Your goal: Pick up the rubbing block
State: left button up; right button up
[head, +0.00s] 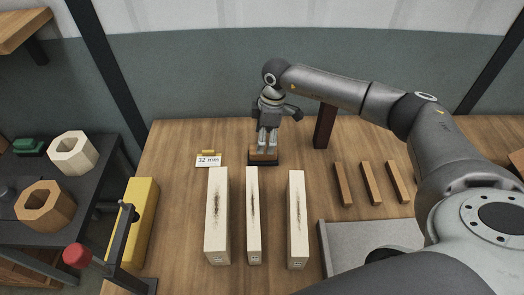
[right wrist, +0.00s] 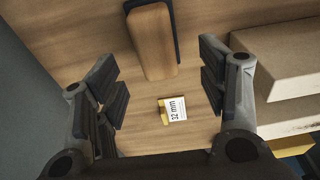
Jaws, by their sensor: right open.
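The rubbing block, a brown wooden block on a dark base, stands on the workbench beyond the pale beams in the head view (head: 263,155). It also shows at the top middle of the right wrist view (right wrist: 153,45). My right gripper (head: 267,147) points down at the block, and its fingers partly hide the block in the head view. In the right wrist view the gripper (right wrist: 164,88) has its fingers spread wide and nothing between the pads. The block appears ahead of the fingers; whether they touch it cannot be told. My left gripper is not in view.
A "32 mm" card (head: 208,161) with a small yellow piece lies left of the block. Three pale beams, one in the middle (head: 253,215), lie nearer. A dark brown post (head: 324,127) stands right of the block. Several brown strips (head: 371,183) and a grey tray (head: 350,235) are further right.

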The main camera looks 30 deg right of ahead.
jog(key=shift+w+f, duration=0.15)
jog(key=shift+f, duration=0.5)
jog(key=f+p, duration=0.1)
jog(key=f, duration=0.3)
jog(key=shift+w+a+f+p, duration=0.15)
jog(key=shift+w+f+p, duration=0.05)
jog(key=shift+p, duration=0.2)
jog(key=shift+f, duration=0.25)
jog(key=c, duration=0.6)
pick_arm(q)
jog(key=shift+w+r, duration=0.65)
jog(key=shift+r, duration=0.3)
pick_arm(e)
jog(key=c, duration=0.7)
pick_arm(q)
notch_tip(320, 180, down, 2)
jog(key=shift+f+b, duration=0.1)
jog(key=shift+b, duration=1)
pick_arm(e)
notch_tip(320, 180, up, 10)
jog(key=shift+r, duration=0.1)
